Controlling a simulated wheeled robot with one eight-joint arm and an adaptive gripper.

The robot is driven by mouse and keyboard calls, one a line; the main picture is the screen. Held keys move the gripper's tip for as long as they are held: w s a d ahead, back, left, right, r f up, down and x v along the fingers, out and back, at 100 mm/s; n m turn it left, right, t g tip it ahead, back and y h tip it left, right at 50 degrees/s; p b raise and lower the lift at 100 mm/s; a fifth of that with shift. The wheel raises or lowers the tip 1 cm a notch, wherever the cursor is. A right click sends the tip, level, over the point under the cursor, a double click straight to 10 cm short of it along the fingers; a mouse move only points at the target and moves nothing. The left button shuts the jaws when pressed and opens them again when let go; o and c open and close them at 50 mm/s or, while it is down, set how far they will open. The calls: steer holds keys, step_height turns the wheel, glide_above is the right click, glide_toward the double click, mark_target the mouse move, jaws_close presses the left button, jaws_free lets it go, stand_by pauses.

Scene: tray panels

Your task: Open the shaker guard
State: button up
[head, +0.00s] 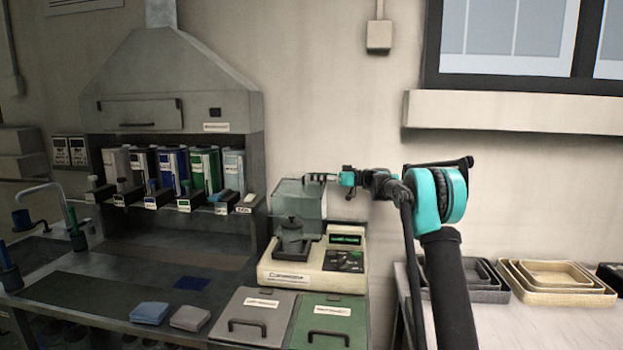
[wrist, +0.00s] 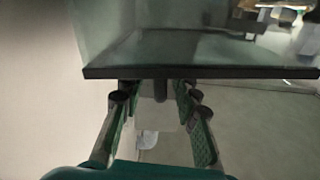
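The cream shaker (head: 290,272) stands on the bench, with a green display and a dark control panel. Its clear, greenish guard (head: 299,200) shows above the rear of the shaker and looks raised. A dark vessel (head: 291,238) on the platform shows below and in front of it. My gripper (head: 326,177) is at the guard's upper right edge. In the wrist view, the guard's dark rim (wrist: 215,72) crosses in front of my gripper (wrist: 157,92). A short dark peg, seemingly the handle (wrist: 160,91), is between my fingers, with gaps on both sides.
Two lidded bins (head: 329,322) are in front of the shaker. A blue pad (head: 149,312) and a grey pad (head: 190,318) lie to their left. A hood with several labelled containers (head: 173,170) stands at left. Nested trays (head: 556,279) are at right.

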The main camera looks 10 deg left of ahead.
steer(key=shift+a, duration=0.45)
jaws_close()
